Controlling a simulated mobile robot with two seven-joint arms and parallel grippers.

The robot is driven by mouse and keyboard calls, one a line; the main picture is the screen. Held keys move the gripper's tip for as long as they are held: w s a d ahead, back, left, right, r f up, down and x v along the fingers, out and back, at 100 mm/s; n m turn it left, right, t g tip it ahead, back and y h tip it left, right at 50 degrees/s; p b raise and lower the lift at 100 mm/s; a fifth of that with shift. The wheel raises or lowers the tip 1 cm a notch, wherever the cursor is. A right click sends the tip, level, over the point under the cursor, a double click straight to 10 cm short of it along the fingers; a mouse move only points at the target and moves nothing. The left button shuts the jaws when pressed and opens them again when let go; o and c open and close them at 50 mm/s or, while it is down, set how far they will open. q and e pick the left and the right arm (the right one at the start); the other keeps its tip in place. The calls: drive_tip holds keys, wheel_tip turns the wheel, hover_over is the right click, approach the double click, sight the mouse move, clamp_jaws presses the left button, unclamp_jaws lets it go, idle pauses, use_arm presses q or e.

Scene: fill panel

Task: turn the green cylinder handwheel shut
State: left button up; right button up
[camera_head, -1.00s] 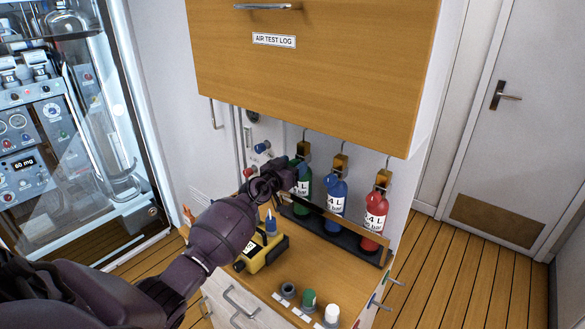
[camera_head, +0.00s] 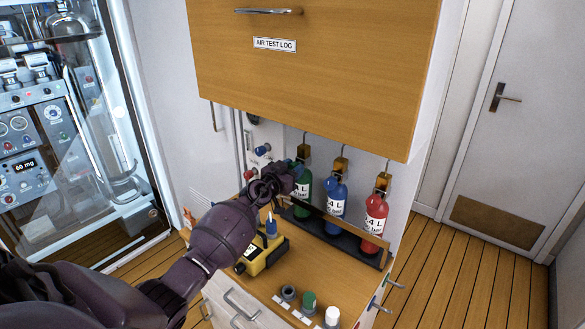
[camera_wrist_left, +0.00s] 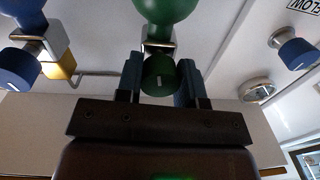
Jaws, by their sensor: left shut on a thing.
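The green cylinder (camera_head: 304,195) stands upright in the rack, left of the blue and red ones. Its round green handwheel (camera_wrist_left: 159,74) shows in the left wrist view, with a pale mark on its face. My left gripper (camera_head: 290,170) is at the top left of the green cylinder; in the left wrist view its two fingers (camera_wrist_left: 159,80) are on either side of the handwheel, shut on it. In the head view the handwheel is hidden behind my gripper. My right gripper is not in view.
The blue cylinder (camera_head: 334,198) and red cylinder (camera_head: 374,216) stand close to the right. A yellow device (camera_head: 262,257) lies on the counter below my left arm. The wooden AIR TEST LOG cabinet (camera_head: 310,80) overhangs the rack.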

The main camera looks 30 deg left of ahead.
use_arm(q)
drive_tip(key=shift+m+p, duration=0.3)
drive_tip(key=shift+m, duration=1)
drive_tip(key=m+p, duration=0.1)
drive_tip(key=m, duration=0.6)
drive_tip(key=shift+m, duration=0.3)
drive_tip(key=m+b, duration=0.1)
drive_tip(key=m, duration=0.3)
drive_tip(key=shift+m+h, duration=0.3)
drive_tip(key=shift+m, duration=0.1)
drive_tip(key=m+b, duration=0.1)
drive_tip(key=m, duration=0.2)
drive_tip(key=shift+f+m, duration=0.1)
drive_tip(key=shift+m, duration=0.3)
drive_tip(key=m+b, duration=0.1)
drive_tip(key=m, duration=0.3)
drive_tip(key=shift+m+h, duration=0.4)
drive_tip(key=m, duration=0.2)
drive_tip(key=shift+m+b, duration=0.3)
drive_tip(key=shift+m, duration=0.1)
drive_tip(key=m, duration=0.4)
drive_tip(key=shift+m, duration=0.3)
drive_tip(key=m, duration=0.2)
drive_tip(key=shift+m, duration=0.3)
drive_tip(key=m, duration=0.4)
drive_tip(key=shift+p, duration=0.3)
drive_tip(key=shift+m, duration=0.9)
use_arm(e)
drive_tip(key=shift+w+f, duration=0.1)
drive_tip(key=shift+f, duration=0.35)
